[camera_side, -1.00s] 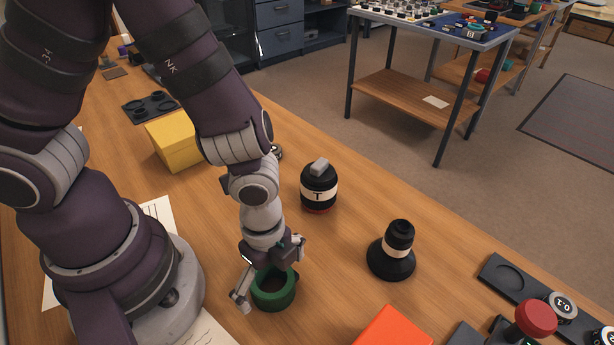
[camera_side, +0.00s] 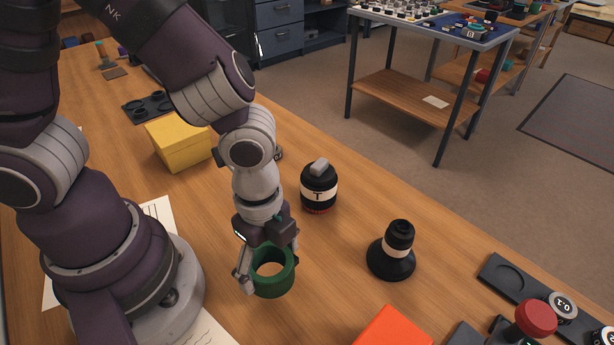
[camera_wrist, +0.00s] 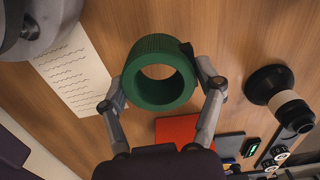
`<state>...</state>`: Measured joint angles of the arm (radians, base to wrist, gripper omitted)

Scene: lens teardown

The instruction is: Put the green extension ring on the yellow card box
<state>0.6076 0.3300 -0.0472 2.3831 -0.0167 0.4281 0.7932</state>
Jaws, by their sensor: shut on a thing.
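The green extension ring (camera_side: 273,272) is a thick, ribbed open ring. My gripper (camera_side: 268,268) is shut on it and holds it tilted above the wooden table in the side view. In the wrist view the ring (camera_wrist: 160,97) sits between the two fingers of my gripper (camera_wrist: 161,88), one finger at each side of its outer wall. The yellow card box (camera_side: 180,146) stands on the table farther back and to the left of my gripper in the side view. Its top looks bare, though my arm passes close to its right side. The box is not visible in the wrist view.
A black lens part marked T (camera_side: 319,188) with a grey block on top stands right of my gripper. A black flared part (camera_side: 391,258) stands farther right. An orange-red box (camera_side: 394,328) lies at the front. A black tray (camera_side: 150,107) lies behind the yellow box.

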